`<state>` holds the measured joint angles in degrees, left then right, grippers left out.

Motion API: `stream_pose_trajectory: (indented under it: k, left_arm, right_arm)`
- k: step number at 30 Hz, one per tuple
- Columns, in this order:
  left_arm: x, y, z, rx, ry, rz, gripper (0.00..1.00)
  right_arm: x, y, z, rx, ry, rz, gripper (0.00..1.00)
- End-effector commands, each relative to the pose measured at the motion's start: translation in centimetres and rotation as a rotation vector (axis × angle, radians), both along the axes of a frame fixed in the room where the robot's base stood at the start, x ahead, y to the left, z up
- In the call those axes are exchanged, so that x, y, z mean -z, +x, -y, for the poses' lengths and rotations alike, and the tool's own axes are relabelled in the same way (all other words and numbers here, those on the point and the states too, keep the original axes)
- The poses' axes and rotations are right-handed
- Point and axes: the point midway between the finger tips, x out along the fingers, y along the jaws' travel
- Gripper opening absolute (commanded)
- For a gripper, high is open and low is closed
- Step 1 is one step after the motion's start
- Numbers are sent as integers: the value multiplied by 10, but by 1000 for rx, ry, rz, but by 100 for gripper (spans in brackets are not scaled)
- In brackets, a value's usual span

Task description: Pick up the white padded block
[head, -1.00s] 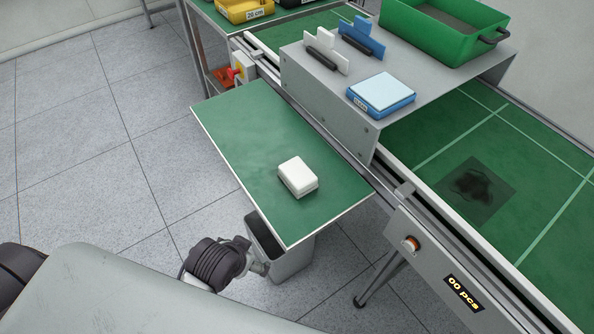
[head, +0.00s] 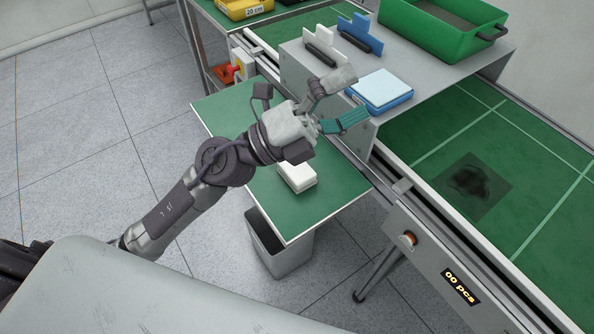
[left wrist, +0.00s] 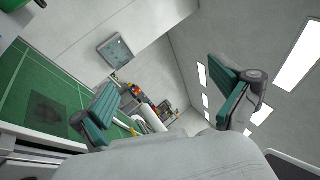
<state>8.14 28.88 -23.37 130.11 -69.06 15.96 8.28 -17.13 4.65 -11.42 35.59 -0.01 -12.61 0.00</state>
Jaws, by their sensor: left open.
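The white padded block (head: 297,177) lies on the green side table (head: 318,207). My left gripper (head: 348,106) is raised above the table, above and beyond the block in the head view, and partly covers the block's far side. Its fingers are spread and empty, pointing toward the raised grey platform. In the left wrist view the two teal-padded fingers of my left gripper (left wrist: 168,108) stand wide apart with nothing between them. The block does not show in the left wrist view. My right gripper is not in view.
The grey platform (head: 425,65) holds a blue block with a pale top (head: 381,89), upright white and blue handled pieces, and a green bin (head: 440,35). A grey waste bin (head: 283,259) stands under the table. The conveyor (head: 540,210) runs along the right.

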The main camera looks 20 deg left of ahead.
Motion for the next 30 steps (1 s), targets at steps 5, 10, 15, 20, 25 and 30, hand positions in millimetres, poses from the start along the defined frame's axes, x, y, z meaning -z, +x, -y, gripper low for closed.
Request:
stream_pose_trajectory:
  k: [5, 10, 15, 20, 25, 30]
  left_arm:
    - [86, -21, 30, 249, 746, 281, 100]
    - [164, 9, -41, 314, 1398, 286, 100]
    - [183, 34, -117, 284, 1782, 178, 100]
    - [191, 42, -142, 269, 1897, 121, 100]
    - [220, 50, -136, 273, 1900, 116, 100]
    - [248, 60, -128, 270, 1899, 118, 100]
  right_arm:
    - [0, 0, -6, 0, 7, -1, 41]
    - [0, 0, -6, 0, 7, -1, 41]
    - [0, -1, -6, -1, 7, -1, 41]
    - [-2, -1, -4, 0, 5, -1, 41]
    - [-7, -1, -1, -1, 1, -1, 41]
    - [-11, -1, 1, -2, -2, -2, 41]
